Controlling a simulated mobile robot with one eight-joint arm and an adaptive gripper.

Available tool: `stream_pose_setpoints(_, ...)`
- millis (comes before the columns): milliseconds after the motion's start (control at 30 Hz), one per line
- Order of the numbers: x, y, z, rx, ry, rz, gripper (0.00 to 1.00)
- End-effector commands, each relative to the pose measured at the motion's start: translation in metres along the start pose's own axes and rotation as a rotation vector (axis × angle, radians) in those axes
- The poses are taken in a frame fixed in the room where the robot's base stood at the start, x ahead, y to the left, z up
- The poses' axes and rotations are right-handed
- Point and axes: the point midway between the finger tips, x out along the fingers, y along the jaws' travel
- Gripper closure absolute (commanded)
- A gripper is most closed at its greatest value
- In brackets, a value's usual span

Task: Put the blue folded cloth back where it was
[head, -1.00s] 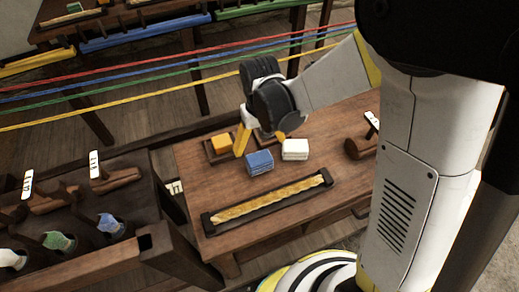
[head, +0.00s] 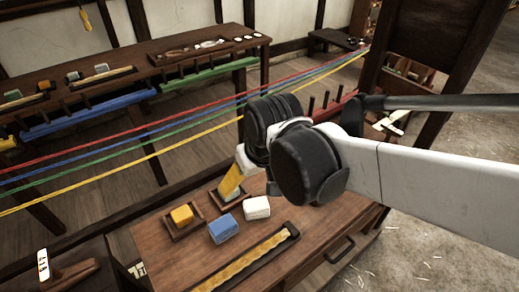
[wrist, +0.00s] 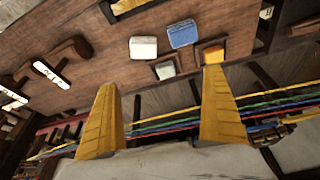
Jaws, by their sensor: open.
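The blue folded cloth (head: 223,229) lies on the brown bench top, between the yellow cloth (head: 182,215) and the white cloth (head: 257,208). It also shows in the wrist view (wrist: 181,34), apart from my fingers. The yellow cloth sits in a small dark tray (head: 177,236). A second small tray (head: 214,200) stands behind the blue and white cloths, with something pale grey in it (wrist: 165,69); the gripper partly hides it in the head view. My gripper (wrist: 160,82) is open and empty, above the back of the bench.
Red, blue, green and yellow ropes (head: 100,170) run stretched behind the bench. A long dark tray with a yellow rope (head: 245,262) lies in front of the cloths. Dark wooden tools with white tags (wrist: 50,72) lie beyond the white cloth.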

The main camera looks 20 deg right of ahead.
Motion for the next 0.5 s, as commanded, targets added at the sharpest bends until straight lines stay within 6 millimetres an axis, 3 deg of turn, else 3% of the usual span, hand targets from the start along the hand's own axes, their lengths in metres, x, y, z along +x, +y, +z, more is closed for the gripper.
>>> stream_pose_setpoints(200, -0.036, 0.028, 0.03, 0.067, 0.158, 0.033, 0.02)
stream_pose_setpoints(500, -0.051, 0.043, 0.049, 0.106, 0.265, 0.06, 0.02)
